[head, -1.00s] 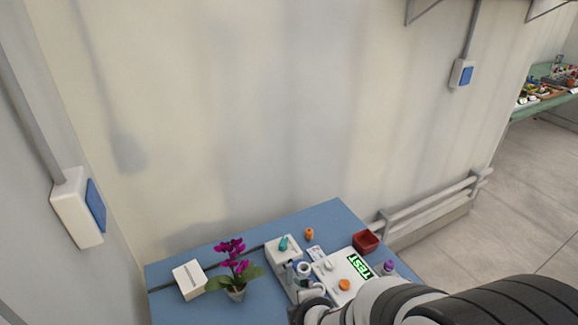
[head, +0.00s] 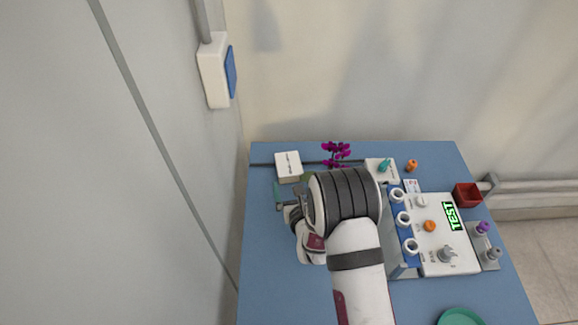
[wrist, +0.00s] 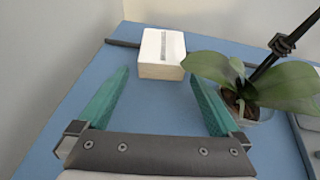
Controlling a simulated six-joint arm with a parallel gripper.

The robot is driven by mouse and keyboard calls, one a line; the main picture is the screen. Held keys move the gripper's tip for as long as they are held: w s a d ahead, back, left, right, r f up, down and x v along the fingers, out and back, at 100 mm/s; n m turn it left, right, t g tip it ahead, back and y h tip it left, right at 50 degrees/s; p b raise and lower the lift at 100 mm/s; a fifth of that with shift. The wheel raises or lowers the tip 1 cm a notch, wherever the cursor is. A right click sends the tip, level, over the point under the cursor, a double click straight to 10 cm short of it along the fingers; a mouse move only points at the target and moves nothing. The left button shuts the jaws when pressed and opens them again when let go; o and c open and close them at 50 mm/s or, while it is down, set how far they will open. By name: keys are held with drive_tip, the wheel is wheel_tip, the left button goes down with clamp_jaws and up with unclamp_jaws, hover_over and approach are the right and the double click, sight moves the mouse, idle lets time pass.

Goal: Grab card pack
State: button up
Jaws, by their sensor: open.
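A white box with a dark printed strip on top, which looks like the card pack, lies at the back left of the blue table; I see it in the head view (head: 288,166) and in the wrist view (wrist: 161,68). My gripper (head: 290,198) is on the near side of the box, partly hidden by my own arm. In the wrist view my gripper (wrist: 159,73) has its two teal fingers spread wide and empty. The box stands just beyond the fingertips, roughly centred between them.
A potted orchid with magenta flowers (head: 336,150) stands right of the box, its leaves (wrist: 215,72) close to the right finger. A test device (head: 436,240) and tube rack (head: 404,250) fill the right side. A red bin (head: 467,195) stands farther right. A wall closes the left.

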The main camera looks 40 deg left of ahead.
sight(292, 178)
drive_tip(key=x, duration=0.5)
drive_tip(key=shift+w, duration=0.15)
drive_tip(key=c, duration=1.2)
drive_tip(key=shift+c, duration=0.2)
